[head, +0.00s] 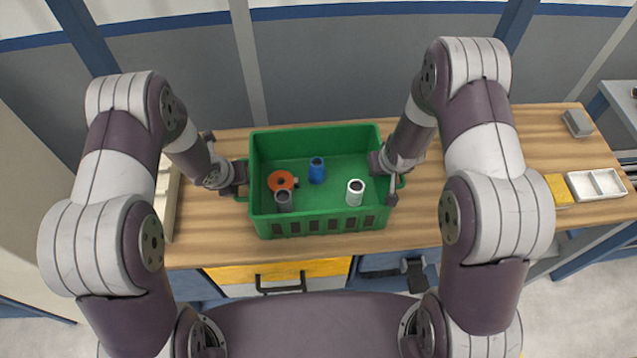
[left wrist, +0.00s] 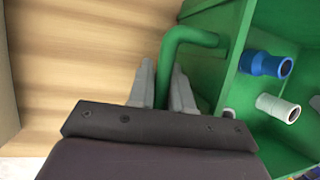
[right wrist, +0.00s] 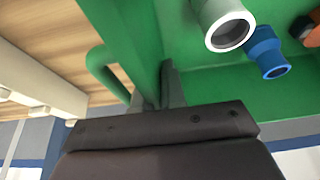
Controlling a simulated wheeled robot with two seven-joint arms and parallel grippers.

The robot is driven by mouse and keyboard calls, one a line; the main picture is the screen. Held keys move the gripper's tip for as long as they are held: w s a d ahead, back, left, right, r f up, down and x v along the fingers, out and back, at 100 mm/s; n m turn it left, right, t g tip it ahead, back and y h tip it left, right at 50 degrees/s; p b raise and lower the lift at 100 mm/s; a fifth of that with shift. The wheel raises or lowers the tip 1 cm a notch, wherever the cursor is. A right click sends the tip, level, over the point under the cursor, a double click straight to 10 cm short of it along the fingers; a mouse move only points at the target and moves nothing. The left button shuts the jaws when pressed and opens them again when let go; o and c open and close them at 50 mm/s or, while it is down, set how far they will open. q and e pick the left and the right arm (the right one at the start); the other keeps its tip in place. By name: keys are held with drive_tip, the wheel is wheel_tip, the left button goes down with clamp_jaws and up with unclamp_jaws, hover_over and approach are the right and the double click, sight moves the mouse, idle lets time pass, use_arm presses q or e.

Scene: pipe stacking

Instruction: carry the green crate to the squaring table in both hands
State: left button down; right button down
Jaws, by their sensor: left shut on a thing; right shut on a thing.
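The green crate (head: 318,226) is at the middle of the wooden bench top; I cannot tell whether it rests on the wood or hangs just above it. It looks level. It holds a blue pipe piece (head: 317,170), a white one (head: 355,192), a grey one (head: 284,201) and an orange ring-like piece (head: 282,181). My left gripper (head: 240,180) is shut on the crate's left handle, a green bar between its fingers (left wrist: 163,88).
The wooden bench (head: 420,225) has drawers in front. On its right lie a white divided tray (head: 597,184), a yellow block (head: 558,190) and a grey block (head: 578,123). A pale rack (head: 163,205) stands left of the crate. A grey-blue stand is at the far right.

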use_arm(q)
drive_tip(key=shift+w+r, duration=0.1)
use_arm(e)
drive_tip(key=shift+w+r, duration=0.1)
idle(0.7)
